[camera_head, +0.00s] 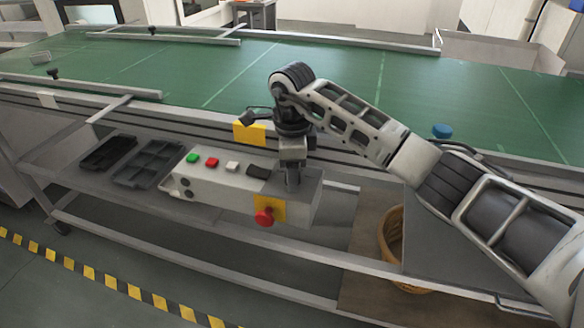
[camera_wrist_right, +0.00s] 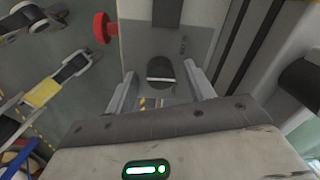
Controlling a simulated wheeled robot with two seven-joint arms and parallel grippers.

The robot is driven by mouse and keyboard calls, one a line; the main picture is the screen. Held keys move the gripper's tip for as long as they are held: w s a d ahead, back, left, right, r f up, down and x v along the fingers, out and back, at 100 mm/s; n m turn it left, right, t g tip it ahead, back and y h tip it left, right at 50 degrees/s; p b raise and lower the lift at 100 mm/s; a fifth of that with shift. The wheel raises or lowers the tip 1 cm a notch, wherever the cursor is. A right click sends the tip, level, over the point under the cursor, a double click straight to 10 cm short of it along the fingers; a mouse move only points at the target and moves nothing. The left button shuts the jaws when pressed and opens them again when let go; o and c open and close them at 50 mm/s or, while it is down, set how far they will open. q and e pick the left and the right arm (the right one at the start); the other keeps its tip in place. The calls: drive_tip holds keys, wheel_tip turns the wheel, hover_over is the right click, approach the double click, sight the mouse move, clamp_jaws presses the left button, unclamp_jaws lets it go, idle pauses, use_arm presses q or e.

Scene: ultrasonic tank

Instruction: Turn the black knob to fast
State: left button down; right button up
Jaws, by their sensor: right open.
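The control box (camera_head: 225,190) is a pale grey unit mounted under the conveyor's front edge. In the right wrist view the black knob (camera_wrist_right: 160,72) is round with a pale mark across it, on the box face (camera_wrist_right: 138,45). My right gripper (camera_head: 292,180) points down at the right end of the box and hides the knob in the head view. In the right wrist view the right gripper (camera_wrist_right: 163,88) is open, one finger on each side of the knob, with gaps to both. Printing beside the knob is too small to read.
A red stop button (camera_head: 264,217) on a yellow plate sits on the box front. Green (camera_head: 192,158), red (camera_head: 212,162) and white (camera_head: 232,167) buttons line its top. Black trays (camera_head: 150,165) lie left. The green conveyor (camera_head: 230,75) runs behind; a basket (camera_head: 392,240) stands below right.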

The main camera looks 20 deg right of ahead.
drive_tip(key=c, duration=1)
drive_tip(key=shift+o, duration=0.2)
drive_tip(key=shift+m, duration=0.3)
drive_tip(key=m, duration=0.5)
drive_tip(key=shift+m, duration=0.3)
drive_tip(key=m, duration=0.5)
drive_tip(key=shift+w+m, duration=0.1)
drive_tip(key=shift+m, duration=0.2)
drive_tip(key=o, duration=1)
drive_tip(key=shift+c, duration=0.2)
